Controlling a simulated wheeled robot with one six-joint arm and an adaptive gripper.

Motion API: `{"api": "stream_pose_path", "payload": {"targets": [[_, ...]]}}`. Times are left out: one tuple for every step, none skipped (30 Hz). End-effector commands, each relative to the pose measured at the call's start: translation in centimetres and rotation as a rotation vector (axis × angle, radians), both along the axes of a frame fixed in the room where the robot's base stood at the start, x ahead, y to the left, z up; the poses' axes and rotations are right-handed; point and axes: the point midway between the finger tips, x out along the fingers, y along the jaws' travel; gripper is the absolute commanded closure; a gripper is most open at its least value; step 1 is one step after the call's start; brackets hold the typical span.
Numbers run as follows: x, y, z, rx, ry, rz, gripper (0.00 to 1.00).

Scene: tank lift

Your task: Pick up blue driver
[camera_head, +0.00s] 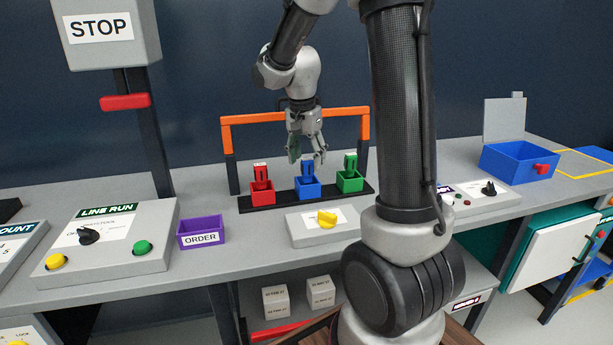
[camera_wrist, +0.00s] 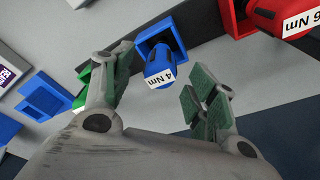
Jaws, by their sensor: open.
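The blue driver (camera_head: 309,167) stands upright in a blue holder (camera_head: 308,188), between a red and a green one on a black base. In the wrist view the blue driver (camera_wrist: 160,70) shows its "4 Nm" label and sits in its blue holder (camera_wrist: 142,40). My gripper (camera_head: 306,152) is above the blue driver in the head view. In the wrist view my gripper (camera_wrist: 158,95) is open, with its green-padded fingers spread to either side and the driver between and beyond them. Nothing is held. I cannot tell the exact gap to the driver.
A red driver (camera_head: 261,170) and a green driver (camera_head: 350,163) stand close on either side. An orange-topped frame (camera_head: 293,114) arches behind the holders. A panel with a yellow knob (camera_head: 326,219) lies in front. A purple ORDER bin (camera_head: 201,231) is at left.

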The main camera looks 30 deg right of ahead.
Motion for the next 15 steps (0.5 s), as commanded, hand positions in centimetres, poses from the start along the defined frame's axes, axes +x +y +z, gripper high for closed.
{"api": "stream_pose_path", "payload": {"targets": [[0.1,0.0,-0.9,0.0,0.004,0.001,0.42],[0.1,-0.1,-1.3,0.0,0.005,0.0,0.42],[0.2,-0.1,-1.8,0.0,0.002,0.002,0.42],[0.2,-0.2,-2.1,0.0,0.002,0.002,0.42],[0.2,-0.2,-2.3,-0.001,0.002,0.002,0.42],[0.3,-0.2,-2.5,0.0,0.0,0.002,0.42],[0.3,-0.3,-2.6,-0.001,0.0,0.002,0.42],[0.3,-0.3,-2.7,-0.001,-0.001,0.002,0.42],[0.3,-0.3,-2.7,-0.001,-0.001,0.002,0.42],[0.3,-0.3,-2.7,-0.001,-0.001,0.002,0.42],[0.3,-0.3,-2.6,-0.001,-0.001,0.002,0.42],[0.3,-0.3,-2.6,-0.001,-0.001,0.002,0.42],[0.3,-0.3,-2.6,-0.001,-0.001,0.002,0.42],[0.3,-0.3,-2.6,-0.001,-0.001,0.002,0.48],[0.3,-0.3,-2.6,-0.001,-0.001,0.002,0.55]]}}
